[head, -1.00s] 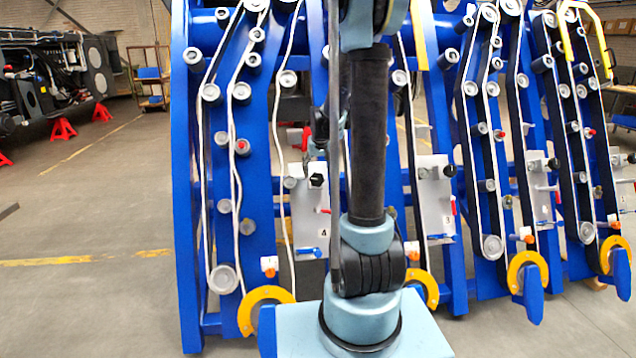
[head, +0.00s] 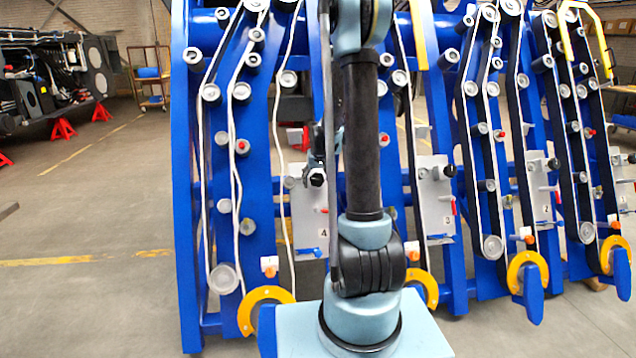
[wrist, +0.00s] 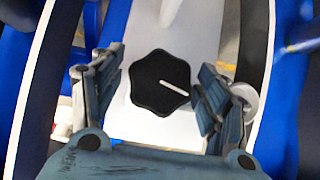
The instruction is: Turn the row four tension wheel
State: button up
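The row four tension wheel is a black lobed knob (wrist: 160,83) with a white pointer line, seen face-on in the wrist view. The line points right and slightly down. In the head view the knob (head: 316,179) is on the light panel (head: 309,215) marked 4, partly covered by my gripper. My gripper (wrist: 161,75) is open, with one finger pad on each side of the knob. A gap shows left of the knob; the right pad is very close to it, and I cannot tell whether they touch. In the head view my gripper (head: 317,160) is partly hidden by my arm.
Panel 4 has a blue handle (head: 311,251) low down. An orange knob (head: 269,271) and a yellow ring (head: 262,302) are at lower left. The floor at left (head: 90,220) is clear.

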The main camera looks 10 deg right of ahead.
jog(key=c, duration=1)
jog(key=shift+o, duration=0.2)
jog(key=shift+d, duration=0.15)
jog(key=m+y, duration=0.3)
jog(key=shift+m+t, duration=0.3)
jog(key=shift+m, duration=0.1)
jog(key=shift+m+t+y, duration=0.7)
jog(key=shift+m+y, duration=0.9)
jog(key=shift+m, duration=0.2)
jog(key=o, duration=1.1)
jog(key=shift+c, duration=0.2)
